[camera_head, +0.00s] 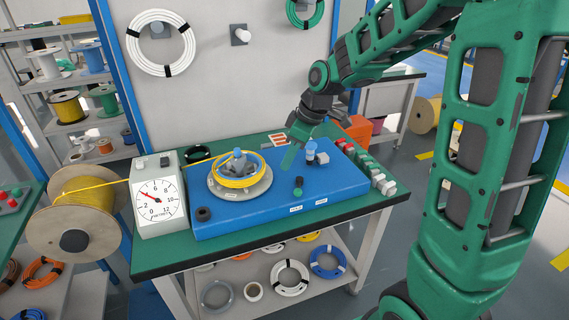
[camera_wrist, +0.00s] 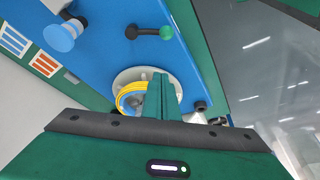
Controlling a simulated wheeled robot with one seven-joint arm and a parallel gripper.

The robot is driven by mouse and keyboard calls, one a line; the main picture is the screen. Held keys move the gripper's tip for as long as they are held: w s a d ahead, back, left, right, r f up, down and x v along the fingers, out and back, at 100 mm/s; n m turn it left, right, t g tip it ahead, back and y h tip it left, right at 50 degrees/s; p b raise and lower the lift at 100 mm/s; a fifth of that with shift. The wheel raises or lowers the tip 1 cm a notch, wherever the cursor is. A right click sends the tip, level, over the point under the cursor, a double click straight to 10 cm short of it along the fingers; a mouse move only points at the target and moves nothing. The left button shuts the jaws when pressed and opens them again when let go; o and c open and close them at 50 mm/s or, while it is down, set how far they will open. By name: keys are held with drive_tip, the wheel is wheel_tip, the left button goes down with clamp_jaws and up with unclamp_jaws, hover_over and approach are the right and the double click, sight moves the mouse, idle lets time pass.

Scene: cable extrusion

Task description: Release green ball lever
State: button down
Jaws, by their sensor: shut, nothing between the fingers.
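The green ball lever (camera_head: 297,192) is on the blue machine box (camera_head: 345,183), right of the yellow coil. In the wrist view its green ball (camera_wrist: 166,32) sits at the end of a short black rod lying along the blue top. My gripper (camera_head: 289,158) is above the box, behind the lever and apart from it. In the wrist view my gripper's green fingers (camera_wrist: 160,76) are together with nothing between them. They hide part of the coil turntable (camera_wrist: 120,78) below.
A blue-capped knob (camera_head: 311,147) stands close to the right of my gripper. The yellow cable coil (camera_head: 240,182) sits on the turntable at left, beside a dial meter (camera_head: 158,203). Several small parts (camera_head: 377,180) line the green table's right edge.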

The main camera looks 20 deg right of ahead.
sight(299, 187)
drive_tip(key=x, duration=0.8)
drive_tip(key=shift+s, duration=0.15)
drive_tip(key=shift+s+d, duration=0.8)
drive_tip(key=shift+d, duration=0.3)
drive_tip(key=shift+s+d+f, duration=0.15)
drive_tip(key=shift+s+d, duration=0.25)
drive_tip(key=shift+d, duration=0.1)
